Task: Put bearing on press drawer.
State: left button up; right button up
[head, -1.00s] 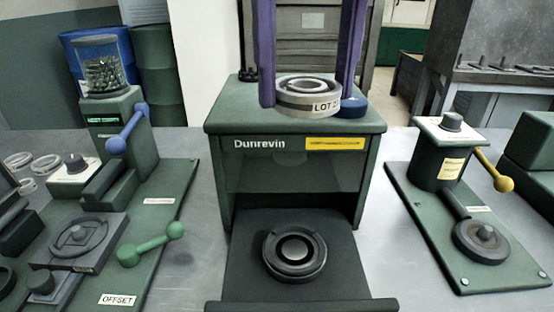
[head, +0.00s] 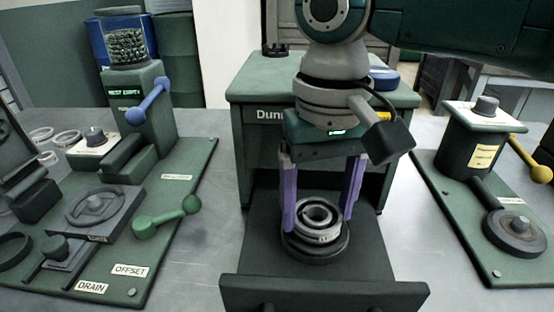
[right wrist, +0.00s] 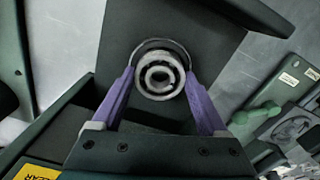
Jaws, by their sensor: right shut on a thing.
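The bearing (head: 318,213), a grey metal ring, is between the two purple fingers of my right gripper (head: 319,218), which is shut on it. It is over the round dark seat (head: 316,253) on the pulled-out press drawer (head: 262,225). It looks level and very low over the seat; I cannot tell whether it touches. In the right wrist view the bearing (right wrist: 160,75) shows between the fingertips (right wrist: 160,84), its balls visible, with the seat's rim just behind it. My left gripper is out of view.
The green press housing (head: 245,150) stands behind the drawer, partly hidden by my right arm. A green station with a blue lever (head: 150,100) and a green handle (head: 168,220) is on the left. A station with a yellow lever (head: 530,158) is on the right.

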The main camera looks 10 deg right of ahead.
jog(key=shift+f, duration=0.3)
jog(key=shift+f, duration=0.15)
jog(key=o, duration=1.5)
notch_tip(320, 180, up, 12)
jog(key=shift+r+p, duration=0.15)
jog(key=shift+p, duration=0.55)
